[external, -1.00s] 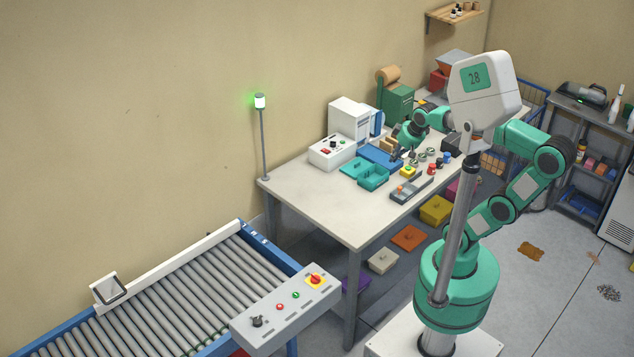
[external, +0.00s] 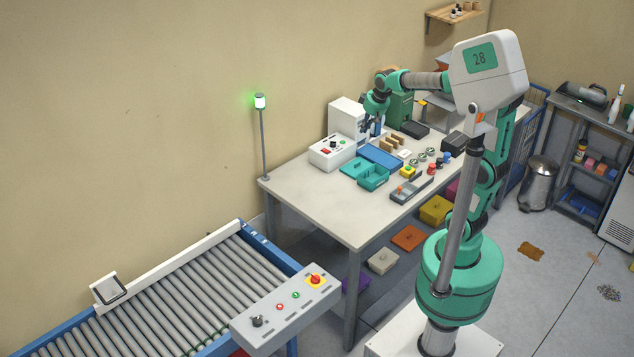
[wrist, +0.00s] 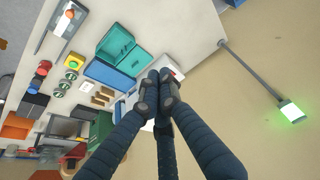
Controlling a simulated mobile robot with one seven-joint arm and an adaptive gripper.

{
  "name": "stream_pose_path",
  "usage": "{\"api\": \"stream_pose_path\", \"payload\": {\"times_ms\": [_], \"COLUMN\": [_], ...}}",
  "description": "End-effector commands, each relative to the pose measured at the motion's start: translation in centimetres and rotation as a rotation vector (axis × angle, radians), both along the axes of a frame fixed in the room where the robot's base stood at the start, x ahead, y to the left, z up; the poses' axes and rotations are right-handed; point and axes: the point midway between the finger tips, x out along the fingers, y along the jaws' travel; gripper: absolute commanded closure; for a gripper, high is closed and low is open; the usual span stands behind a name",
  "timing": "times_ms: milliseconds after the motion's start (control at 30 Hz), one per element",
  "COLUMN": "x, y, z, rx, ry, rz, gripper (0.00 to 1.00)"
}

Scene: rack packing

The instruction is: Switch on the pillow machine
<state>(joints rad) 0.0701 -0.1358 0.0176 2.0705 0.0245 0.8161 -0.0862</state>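A white box-shaped machine (external: 346,117) stands at the back of the table against the wall, with a blue part on its right side. In front of it is a low white control box (external: 331,152) with a red switch, a green button and a black knob on its panel. I cannot tell from the frames which of these carries the pillow machine's switch. My gripper (external: 366,127) is beside the white machine, above and to the right of the control box. In the wrist view its dark fingers (wrist: 158,92) are drawn together, with nothing visible between them, and hide most of the control box (wrist: 174,72).
A teal bin (external: 373,178), a blue tray (external: 381,157), a grey tray (external: 404,192) and several small parts lie on the table. A signal pole with a green lamp (external: 260,101) rises at the table's left corner. The table's front left (external: 310,200) is clear.

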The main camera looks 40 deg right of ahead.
Motion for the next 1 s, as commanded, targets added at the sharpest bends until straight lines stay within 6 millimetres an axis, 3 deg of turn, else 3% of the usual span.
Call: {"api": "stream_pose_path", "payload": {"times_ms": [500,1000], "x": [9.9,18.5], "y": [-2.2,-4.7], "z": [-1.4,-5.3], "rx": [0.001,0.003], "ry": [0.044,0.085], "rz": [-0.001,-0.002], "gripper": [1.0,1.0]}}
